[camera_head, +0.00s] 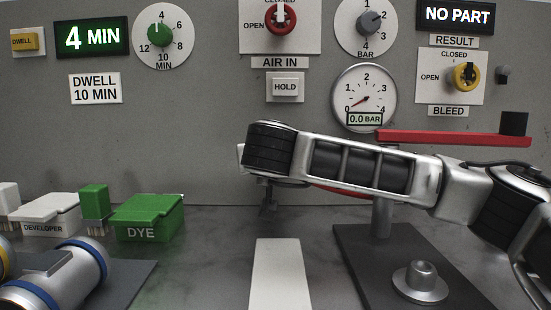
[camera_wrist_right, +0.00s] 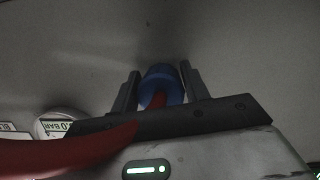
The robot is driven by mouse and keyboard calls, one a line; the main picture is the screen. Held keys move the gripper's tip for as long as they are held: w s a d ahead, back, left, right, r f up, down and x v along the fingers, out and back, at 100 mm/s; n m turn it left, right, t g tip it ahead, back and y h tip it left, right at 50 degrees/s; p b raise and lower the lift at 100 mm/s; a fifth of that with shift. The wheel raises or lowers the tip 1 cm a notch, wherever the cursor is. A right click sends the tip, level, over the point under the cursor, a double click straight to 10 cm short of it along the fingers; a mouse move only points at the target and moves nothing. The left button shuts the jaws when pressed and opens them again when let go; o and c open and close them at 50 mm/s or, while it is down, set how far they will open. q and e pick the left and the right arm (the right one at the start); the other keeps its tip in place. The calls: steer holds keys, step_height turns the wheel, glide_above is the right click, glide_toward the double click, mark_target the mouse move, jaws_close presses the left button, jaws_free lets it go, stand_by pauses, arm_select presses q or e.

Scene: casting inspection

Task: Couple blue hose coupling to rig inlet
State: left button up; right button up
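The blue hose coupling (camera_wrist_right: 160,82) shows in the wrist view between the two fingers of my right gripper (camera_wrist_right: 160,90), which touch it on both sides. A red hose (camera_wrist_right: 152,104) runs into it. In the head view my right gripper (camera_head: 268,198) points down above the bench behind the white strip; the coupling cannot be made out there. Part of the red hose (camera_head: 342,192) shows behind my right arm. A dark rig base (camera_head: 365,265) bears a stepped metal fitting (camera_head: 420,280); I cannot tell which part is the inlet. My left gripper is not in view.
The grey panel (camera_head: 190,130) stands behind, with a gauge (camera_head: 364,98) reading 0.0 bar. A red bar (camera_head: 455,138) extends above my right arm. A green DYE box (camera_head: 148,217) and a silver casting (camera_head: 65,275) with blue bands are left. A white strip (camera_head: 279,275) lies centrally.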

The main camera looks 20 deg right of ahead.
steer(key=o, duration=0.3)
steer(key=p+v, duration=0.1)
steer(key=v, duration=1.5)
